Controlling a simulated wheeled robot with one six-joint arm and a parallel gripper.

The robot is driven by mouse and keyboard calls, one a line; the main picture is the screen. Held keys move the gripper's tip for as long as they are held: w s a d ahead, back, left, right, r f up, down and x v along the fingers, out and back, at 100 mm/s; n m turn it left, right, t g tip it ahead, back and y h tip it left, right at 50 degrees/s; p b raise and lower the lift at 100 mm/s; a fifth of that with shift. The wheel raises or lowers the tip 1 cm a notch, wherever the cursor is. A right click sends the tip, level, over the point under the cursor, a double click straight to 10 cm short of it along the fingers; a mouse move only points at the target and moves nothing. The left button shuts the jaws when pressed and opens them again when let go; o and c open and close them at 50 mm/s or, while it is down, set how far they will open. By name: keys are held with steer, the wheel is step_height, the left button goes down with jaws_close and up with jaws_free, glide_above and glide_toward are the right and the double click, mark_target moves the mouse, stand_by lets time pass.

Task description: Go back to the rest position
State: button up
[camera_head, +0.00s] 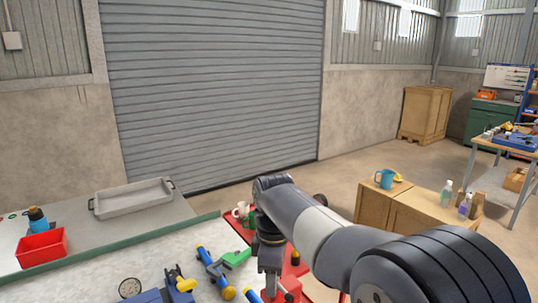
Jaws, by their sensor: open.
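My gripper (272,290) hangs pointing down from the wrist of my arm, low in the middle of the view near the bottom edge. It is open, and I see nothing held in it. It is over the right end of the workbench (110,258), close to a blue and yellow fitting (212,266) and a green part (237,257) on its left. I cannot tell whether it touches anything. My forearm hides much of what lies to the right and behind it.
A pressure gauge (130,287), a red bin (41,248) and a grey tray (133,198) are on the left. A wooden cabinet (373,208) stands right of my arm. The floor by the shutter is clear.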

steer(key=shift+n+b, duration=0.55)
steer(key=shift+n, duration=0.65)
steer(key=shift+s+r, duration=0.1)
steer(key=shift+s, duration=0.05)
